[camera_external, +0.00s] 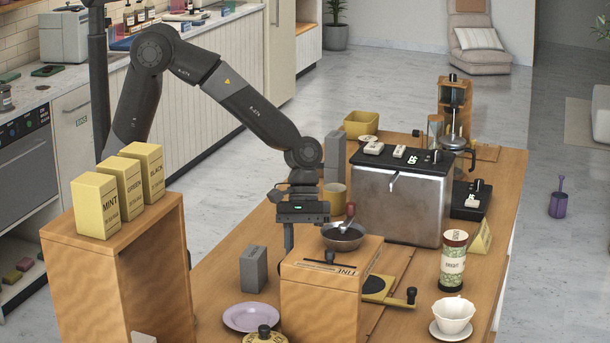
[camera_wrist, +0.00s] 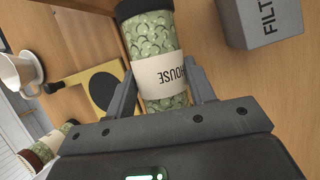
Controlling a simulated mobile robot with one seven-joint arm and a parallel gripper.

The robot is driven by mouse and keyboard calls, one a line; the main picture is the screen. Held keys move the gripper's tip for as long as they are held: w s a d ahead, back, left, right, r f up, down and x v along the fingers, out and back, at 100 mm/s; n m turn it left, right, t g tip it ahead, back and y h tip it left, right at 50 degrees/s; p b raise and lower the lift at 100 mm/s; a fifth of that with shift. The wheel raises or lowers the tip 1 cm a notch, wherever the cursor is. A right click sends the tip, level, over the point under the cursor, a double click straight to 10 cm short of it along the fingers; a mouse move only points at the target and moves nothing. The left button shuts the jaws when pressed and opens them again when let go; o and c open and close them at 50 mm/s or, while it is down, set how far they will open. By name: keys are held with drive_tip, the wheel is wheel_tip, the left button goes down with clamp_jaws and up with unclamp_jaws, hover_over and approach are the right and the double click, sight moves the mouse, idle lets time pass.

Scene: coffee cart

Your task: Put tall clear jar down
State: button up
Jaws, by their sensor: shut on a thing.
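The tall clear jar (camera_wrist: 155,50) is in my gripper (camera_wrist: 160,82) in the wrist view. It has a dark lid, a pale HOUSE label and greenish contents. The two fingers are shut on its sides near the label. In the external view my gripper (camera_external: 289,236) points down behind the wooden FINE box, which hides the held jar. I cannot tell whether the jar's base touches the table.
A similar labelled jar (camera_external: 453,262) stands at right, near a white cup (camera_external: 453,314) on a saucer. A grey FILTER box (camera_wrist: 262,20) is close by. The wooden FINE box (camera_external: 320,285), purple plate (camera_external: 252,317) and tea-box shelf (camera_external: 115,250) surround the spot.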

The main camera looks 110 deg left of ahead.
drive_tip(key=s+a+r, duration=0.2)
drive_tip(key=a+r, duration=0.1)
drive_tip(key=a, duration=0.3)
wheel_tip(320, 180, up, 10)
drive_tip(key=s+d+m+h, duration=0.3)
drive_tip(key=d+m+h, duration=0.5)
drive_tip(key=d+m, duration=1.95)
drive_tip(key=shift+w+a+f+m+t+h, duration=0.15)
drive_tip(key=shift+a+f+m, duration=0.65)
drive_tip(key=shift+f, duration=1.5)
drive_tip(key=shift+s+a+f+m+t+h, duration=0.1)
drive_tip(key=shift+a+f+m, duration=0.65)
drive_tip(key=shift+f, duration=1.55)
drive_tip(key=shift+w+a+f+m+t+h, duration=0.15)
drive_tip(key=shift+a+f+m, duration=0.6)
drive_tip(key=shift+f, duration=1.55)
